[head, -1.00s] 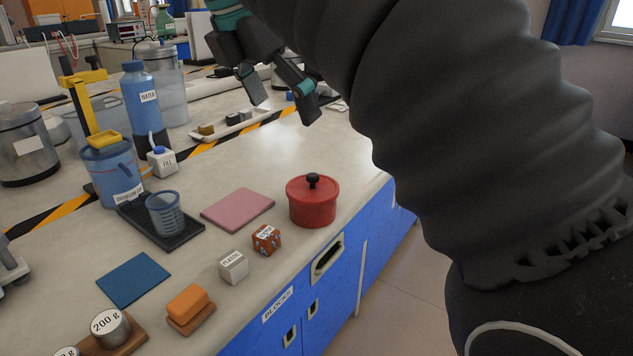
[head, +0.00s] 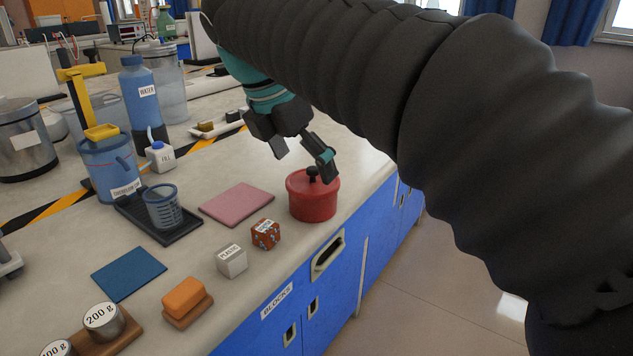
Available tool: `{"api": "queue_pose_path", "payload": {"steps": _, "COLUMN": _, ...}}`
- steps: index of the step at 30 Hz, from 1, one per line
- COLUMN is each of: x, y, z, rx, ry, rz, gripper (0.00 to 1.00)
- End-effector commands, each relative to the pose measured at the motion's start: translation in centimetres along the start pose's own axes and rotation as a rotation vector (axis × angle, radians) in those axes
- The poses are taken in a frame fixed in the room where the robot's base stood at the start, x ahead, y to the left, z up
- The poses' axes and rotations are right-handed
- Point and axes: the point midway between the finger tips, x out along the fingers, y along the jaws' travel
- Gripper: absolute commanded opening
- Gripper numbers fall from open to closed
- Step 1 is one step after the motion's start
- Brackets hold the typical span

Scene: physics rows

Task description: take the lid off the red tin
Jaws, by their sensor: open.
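The red tin (head: 312,207) stands upright on the bench near its front edge. Its red lid (head: 297,181) sits on top, with a small black knob (head: 312,172) in the middle. My gripper (head: 303,164) is open and empty, pointing down just above the lid. One finger is close to the knob and partly overlaps it in the view; I cannot tell whether they touch. The other finger is up and to the left of the knob.
A pink mat (head: 236,203) lies left of the tin. A red patterned block (head: 265,234) and a white block (head: 232,261) stand in front of it. A beaker (head: 163,207) on a black tray is further left. The bench edge drops off just right of the tin.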

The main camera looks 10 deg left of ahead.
Motion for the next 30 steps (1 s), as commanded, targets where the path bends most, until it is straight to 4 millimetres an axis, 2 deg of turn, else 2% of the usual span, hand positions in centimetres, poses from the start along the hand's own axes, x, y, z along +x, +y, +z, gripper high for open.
{"api": "queue_pose_path", "payload": {"steps": 1, "x": 0.8, "y": -0.1, "z": 0.0, "rx": 0.001, "ry": 0.0, "rz": -0.001, "gripper": 1.0}}
{"api": "queue_pose_path", "payload": {"steps": 4, "x": 1.7, "y": -0.1, "z": 0.0, "rx": 0.001, "ry": 0.0, "rz": -0.001, "gripper": 1.0}}
{"api": "queue_pose_path", "payload": {"steps": 13, "x": 2.0, "y": 0.0, "z": 0.1, "rx": 0.001, "ry": 0.0, "rz": 0.001, "gripper": 1.0}}
{"api": "queue_pose_path", "payload": {"steps": 14, "x": 2.0, "y": 0.0, "z": 0.0, "rx": 0.001, "ry": 0.0, "rz": 0.001, "gripper": 0.95}}
{"api": "queue_pose_path", "payload": {"steps": 21, "x": 2.1, "y": 0.0, "z": 0.0, "rx": 0.0, "ry": 0.001, "rz": 0.0, "gripper": 0.37}}
{"api": "queue_pose_path", "payload": {"steps": 24, "x": 2.2, "y": 0.0, "z": 0.0, "rx": 0.0, "ry": 0.001, "rz": -0.001, "gripper": 0.26}}
{"api": "queue_pose_path", "payload": {"steps": 30, "x": 2.4, "y": 0.1, "z": -0.1, "rx": -0.002, "ry": 0.003, "rz": -0.003, "gripper": 0.22}}
